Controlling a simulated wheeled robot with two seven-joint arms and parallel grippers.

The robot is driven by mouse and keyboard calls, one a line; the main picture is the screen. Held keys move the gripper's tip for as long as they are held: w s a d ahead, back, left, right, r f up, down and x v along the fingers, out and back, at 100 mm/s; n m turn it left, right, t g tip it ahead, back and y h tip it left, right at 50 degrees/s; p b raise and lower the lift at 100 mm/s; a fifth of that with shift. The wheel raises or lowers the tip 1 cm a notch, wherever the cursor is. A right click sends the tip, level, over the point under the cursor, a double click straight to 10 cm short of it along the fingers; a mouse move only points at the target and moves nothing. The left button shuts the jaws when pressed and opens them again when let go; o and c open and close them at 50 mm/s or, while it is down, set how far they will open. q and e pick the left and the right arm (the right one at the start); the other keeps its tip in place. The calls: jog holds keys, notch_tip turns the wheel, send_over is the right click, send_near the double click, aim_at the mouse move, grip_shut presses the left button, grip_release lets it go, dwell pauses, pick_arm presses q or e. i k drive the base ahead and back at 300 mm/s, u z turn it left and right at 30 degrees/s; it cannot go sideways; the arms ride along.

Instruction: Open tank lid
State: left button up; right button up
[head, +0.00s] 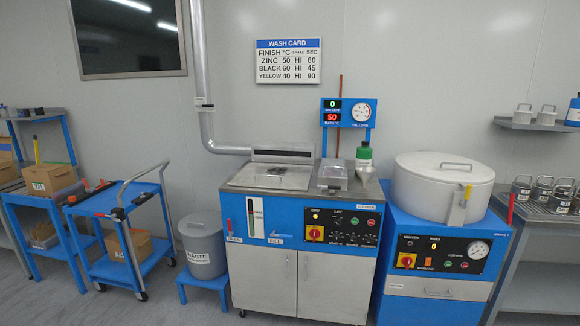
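A blue and steel wash machine stands in the middle of the view. Its flat grey tank lid (250,181) lies on the left part of the top and looks shut, with a small dark handle or object (278,171) on it. A control panel (342,227) with knobs and a red and yellow switch (314,233) is on the front. The inside of the tank is hidden. Neither of my grippers shows in this view.
To the right is a blue unit with a round white lidded drum (440,205). A waste bin (203,248) stands to the left on a blue stool, beside a blue cart (95,204). Grey floor lies in front.

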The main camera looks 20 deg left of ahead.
aim_at(274, 171)
jog(key=i, duration=0.6)
jog(key=u, duration=1)
jog(key=k, duration=0.4)
jog(key=z, duration=1)
jog(key=i, duration=1.85)
jog(key=u, duration=0.4)
